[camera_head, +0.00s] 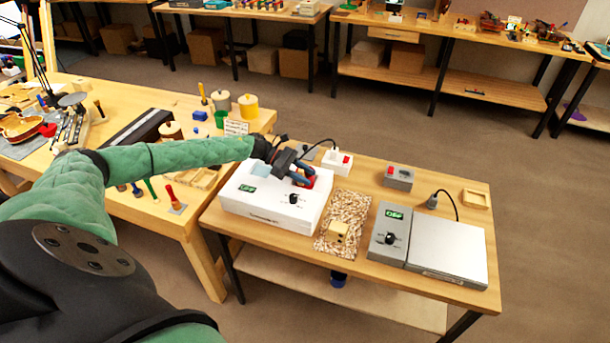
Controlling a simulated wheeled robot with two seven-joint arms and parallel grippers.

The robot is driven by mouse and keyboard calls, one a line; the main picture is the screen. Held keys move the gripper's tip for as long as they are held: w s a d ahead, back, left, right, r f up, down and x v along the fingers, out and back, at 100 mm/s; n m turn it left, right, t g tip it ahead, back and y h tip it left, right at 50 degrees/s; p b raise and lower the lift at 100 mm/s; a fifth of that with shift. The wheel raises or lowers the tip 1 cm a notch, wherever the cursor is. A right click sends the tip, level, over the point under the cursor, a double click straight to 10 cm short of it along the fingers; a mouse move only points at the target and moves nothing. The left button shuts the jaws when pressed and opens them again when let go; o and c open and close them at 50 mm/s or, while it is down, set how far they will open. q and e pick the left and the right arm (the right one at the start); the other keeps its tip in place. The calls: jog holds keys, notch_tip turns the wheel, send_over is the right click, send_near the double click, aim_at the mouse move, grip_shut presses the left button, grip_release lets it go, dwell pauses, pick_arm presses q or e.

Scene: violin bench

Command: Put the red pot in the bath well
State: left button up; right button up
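The white bath unit (250,205) stands at the left end of the front bench, with a green display and a black knob on its front. A light blue square (262,169), perhaps a well, shows in its top. My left gripper (304,177) is over the right part of the unit's top, with its dark fingers around the small red pot (311,182). The fingers hide part of the pot. I cannot tell whether the pot is above or inside an opening. My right gripper is not in view.
A speckled mat (342,222) with a small wooden block lies right of the bath. A grey control box (390,233) and a silver plate unit (447,247) stand further right. The left workbench holds pots and tools.

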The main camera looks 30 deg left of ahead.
pick_arm(q)
jog(key=shift+r, duration=0.15)
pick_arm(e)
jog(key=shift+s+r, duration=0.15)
